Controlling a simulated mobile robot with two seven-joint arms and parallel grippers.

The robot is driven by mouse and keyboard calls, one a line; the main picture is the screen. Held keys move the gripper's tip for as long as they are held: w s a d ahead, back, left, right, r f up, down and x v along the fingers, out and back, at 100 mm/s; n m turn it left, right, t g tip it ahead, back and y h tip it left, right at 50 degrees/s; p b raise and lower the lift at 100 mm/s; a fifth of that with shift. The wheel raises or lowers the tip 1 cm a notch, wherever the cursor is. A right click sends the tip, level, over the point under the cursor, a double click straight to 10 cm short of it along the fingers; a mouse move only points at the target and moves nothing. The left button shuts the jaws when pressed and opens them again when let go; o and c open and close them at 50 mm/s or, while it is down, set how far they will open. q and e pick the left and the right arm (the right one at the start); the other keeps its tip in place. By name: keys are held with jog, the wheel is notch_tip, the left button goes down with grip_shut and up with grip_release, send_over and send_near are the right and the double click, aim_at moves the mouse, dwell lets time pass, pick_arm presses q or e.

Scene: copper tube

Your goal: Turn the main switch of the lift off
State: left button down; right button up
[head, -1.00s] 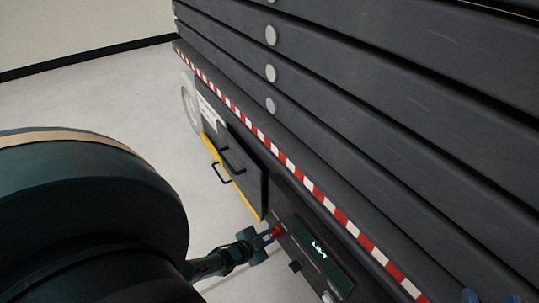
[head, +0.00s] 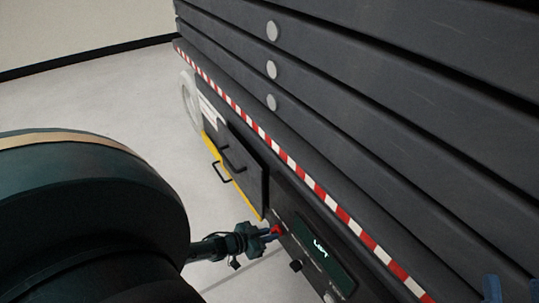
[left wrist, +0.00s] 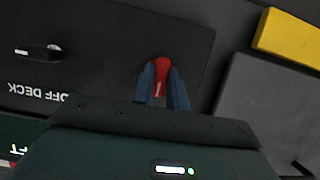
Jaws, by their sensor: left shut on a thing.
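The main switch is a small red knob (head: 277,230) on the dark lower side panel of the lift (head: 370,150). In the left wrist view the red switch (left wrist: 162,66) shows a white mark and sits between two blue fingers. My left gripper (head: 268,233) is shut on it, and its fingers (left wrist: 164,92) hide the knob's sides. Two blue tips, seemingly of my right gripper (head: 502,288), show at the bottom right edge of the head view; whether they are open or shut is unclear.
A black selector knob (left wrist: 54,52) with "OFF DECK" lettering is on the same panel. Grey floor is clear at left.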

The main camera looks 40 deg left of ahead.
pick_arm(q)
jog(key=shift+w, duration=0.1)
jog(key=c, duration=1.4)
grip_release()
pick_arm(e)
jog(key=shift+r, duration=0.1)
